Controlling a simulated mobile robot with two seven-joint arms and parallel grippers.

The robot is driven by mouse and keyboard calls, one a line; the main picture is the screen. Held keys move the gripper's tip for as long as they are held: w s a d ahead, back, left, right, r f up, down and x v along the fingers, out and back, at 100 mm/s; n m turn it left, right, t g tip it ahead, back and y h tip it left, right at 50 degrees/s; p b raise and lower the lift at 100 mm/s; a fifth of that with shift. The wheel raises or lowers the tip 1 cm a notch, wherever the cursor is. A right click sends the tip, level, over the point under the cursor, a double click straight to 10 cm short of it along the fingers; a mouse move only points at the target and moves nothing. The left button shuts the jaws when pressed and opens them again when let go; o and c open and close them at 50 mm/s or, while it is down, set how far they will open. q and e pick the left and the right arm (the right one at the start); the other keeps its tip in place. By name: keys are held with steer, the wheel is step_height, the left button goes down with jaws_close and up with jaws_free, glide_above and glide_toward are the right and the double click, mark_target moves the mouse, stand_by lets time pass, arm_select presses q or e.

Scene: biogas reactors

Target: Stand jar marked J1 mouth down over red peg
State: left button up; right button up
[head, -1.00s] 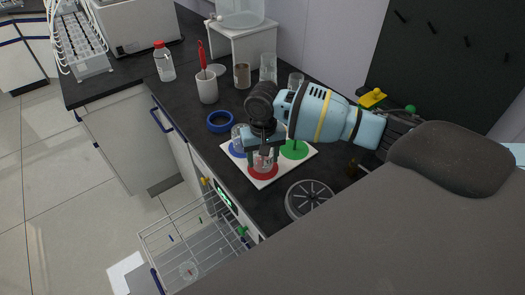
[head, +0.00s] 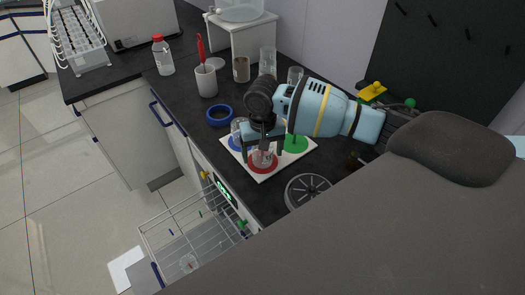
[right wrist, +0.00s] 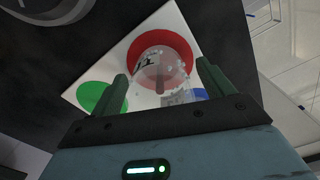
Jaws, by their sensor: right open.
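A clear glass jar (head: 264,156) stands on the red disc (head: 252,168) of a white board (head: 233,153). In the right wrist view the jar (right wrist: 160,77) carries a black mark that I cannot read fully. A reddish upright shape shows through its glass, seemingly the red peg. Whether the mouth is down is hard to tell. My right gripper (head: 265,152) is open, with one finger on each side of the jar. Another clear jar (head: 237,128) is by the blue disc (head: 234,143). A green peg (head: 294,142) stands bare on the green disc (head: 301,147). My left gripper is out of view.
A blue ring (head: 220,116) and a white cup (head: 205,82) are behind the board. A red-capped bottle (head: 163,56) and several glass vessels (head: 268,62) stand farther back. A round slotted grey thing (head: 307,190) is close on the right. A wire rack (head: 185,230) sticks out below the counter's front.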

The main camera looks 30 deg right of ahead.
step_height(320, 180, up, 8)
steer(key=shift+f+p, duration=0.15)
steer(key=shift+p, duration=0.2)
steer(key=shift+a+f, duration=0.1)
stand_by(0.6)
